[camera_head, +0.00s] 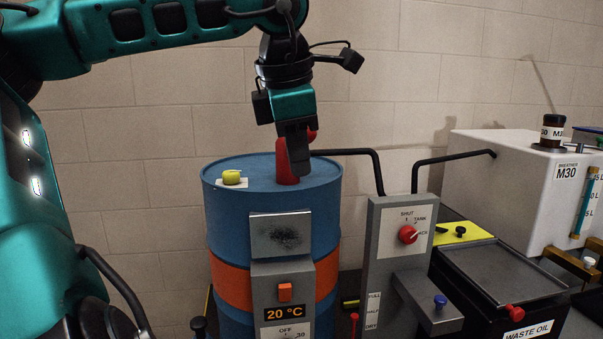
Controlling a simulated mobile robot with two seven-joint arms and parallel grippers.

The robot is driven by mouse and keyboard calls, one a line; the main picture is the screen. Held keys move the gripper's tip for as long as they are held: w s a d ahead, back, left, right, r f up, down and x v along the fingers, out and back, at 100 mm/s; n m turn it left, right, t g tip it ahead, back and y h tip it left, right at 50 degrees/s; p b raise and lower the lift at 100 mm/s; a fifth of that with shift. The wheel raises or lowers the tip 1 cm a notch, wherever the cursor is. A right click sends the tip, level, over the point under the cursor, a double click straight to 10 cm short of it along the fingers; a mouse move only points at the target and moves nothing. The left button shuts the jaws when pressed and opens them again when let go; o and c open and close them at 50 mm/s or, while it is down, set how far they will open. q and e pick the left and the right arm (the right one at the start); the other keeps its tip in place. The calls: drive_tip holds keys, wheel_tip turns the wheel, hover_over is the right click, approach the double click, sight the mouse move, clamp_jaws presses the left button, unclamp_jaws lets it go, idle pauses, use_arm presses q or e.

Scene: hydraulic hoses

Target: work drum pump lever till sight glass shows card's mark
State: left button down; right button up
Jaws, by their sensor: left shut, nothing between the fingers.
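A blue drum (225,215) with an orange band stands in the middle. A red pump body (284,170) stands on its lid. A small red part (311,135) shows behind my left gripper; I cannot tell if it is the lever. My left gripper (299,170) is shut and empty, pointing down in front of the pump and hiding part of it. I cannot tell if it touches. The sight glass (585,205), a blue tube with litre marks, is on the white tank (500,165) at right. Its level is too small to read. I cannot make out the card. My right gripper is out of view.
A grey post (385,265) carries a red selector knob (408,234) marked SHUT, TANK and another word. A heater box (283,300) reads 20 °C. Black pipes (378,165) rise between drum and tank. A black waste oil box (500,275) stands at lower right.

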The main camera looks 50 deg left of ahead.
use_arm(q)
drive_tip(key=r, duration=0.1)
drive_tip(key=s+d+r, duration=0.1)
drive_tip(key=r, duration=0.1)
drive_tip(key=shift+s+d+r, duration=0.2)
drive_tip(key=shift+s+d, duration=0.1)
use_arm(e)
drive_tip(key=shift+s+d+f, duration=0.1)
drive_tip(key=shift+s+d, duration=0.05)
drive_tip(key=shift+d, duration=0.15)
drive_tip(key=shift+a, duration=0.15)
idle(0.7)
